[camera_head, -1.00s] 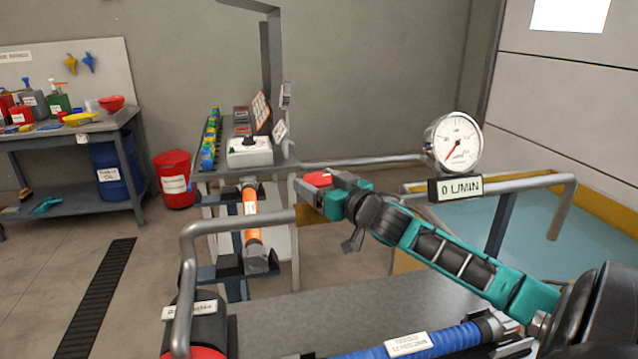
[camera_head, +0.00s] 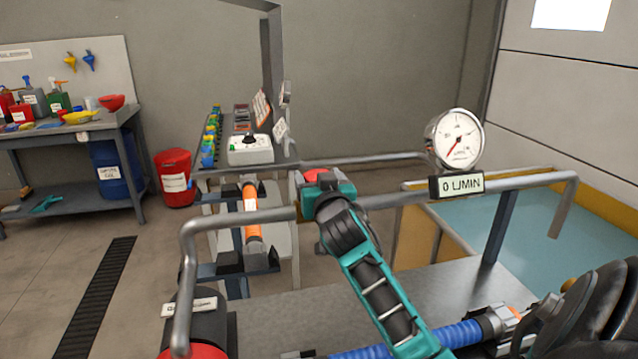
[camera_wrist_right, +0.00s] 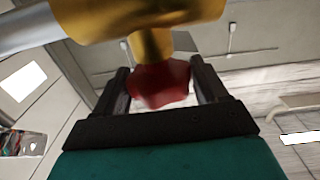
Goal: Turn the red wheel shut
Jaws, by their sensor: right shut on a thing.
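The red wheel (camera_head: 315,175) shows in the head view as a small red patch on the pipe, mostly hidden by my right gripper (camera_head: 318,185). In the right wrist view the red wheel (camera_wrist_right: 160,84) sits between the two dark fingers of my right gripper (camera_wrist_right: 160,85), below a brass valve body (camera_wrist_right: 150,20). My right gripper is shut on the wheel. My left gripper is not in view.
A dial gauge (camera_head: 455,139) and a display reading 0 L/MIN (camera_head: 457,186) stand on the pipe to the right. A blue hose (camera_head: 455,335) lies on the grey bench (camera_head: 285,315). A control box (camera_head: 250,150) stands behind on a shelf.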

